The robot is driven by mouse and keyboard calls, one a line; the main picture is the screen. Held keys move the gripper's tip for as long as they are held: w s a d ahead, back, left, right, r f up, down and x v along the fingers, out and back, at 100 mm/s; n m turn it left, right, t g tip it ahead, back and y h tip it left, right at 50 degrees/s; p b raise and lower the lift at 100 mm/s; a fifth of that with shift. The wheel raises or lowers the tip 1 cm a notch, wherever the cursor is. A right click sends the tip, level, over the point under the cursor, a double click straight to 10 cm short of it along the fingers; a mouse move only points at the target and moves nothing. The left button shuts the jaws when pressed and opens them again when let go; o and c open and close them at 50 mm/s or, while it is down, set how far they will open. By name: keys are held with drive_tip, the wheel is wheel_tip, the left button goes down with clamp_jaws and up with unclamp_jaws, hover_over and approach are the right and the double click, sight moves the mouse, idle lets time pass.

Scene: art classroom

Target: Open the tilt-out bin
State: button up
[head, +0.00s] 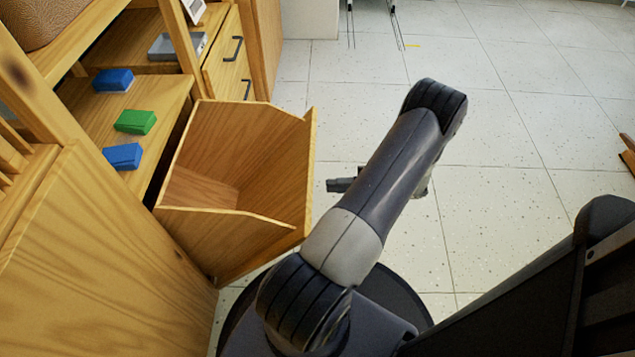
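The wooden tilt-out bin (240,185) is tilted out from the shelf unit at the left of the head view. Its top is open and its inside shows, empty as far as I can see. My gripper (335,185) is to the right of the bin's front panel, apart from it in the picture. The gripper is mostly hidden behind my arm, and only a small dark tip shows. I cannot tell whether its fingers are open or shut.
Two blue blocks (114,80) and a green block (135,122) lie on the wooden shelf (150,95) above the bin. Drawers with dark handles (232,50) stand farther back. The tiled floor (500,150) to the right is mostly clear.

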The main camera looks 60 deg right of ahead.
drive_tip(key=v, duration=0.2)
drive_tip(key=shift+s+d, duration=0.15)
drive_tip(key=shift+s, duration=0.1)
drive_tip(key=b+x, duration=0.1)
drive_tip(key=x, duration=0.5)
drive_tip(key=shift+w+a, duration=0.2)
drive_tip(key=shift+w, duration=0.05)
idle(0.4)
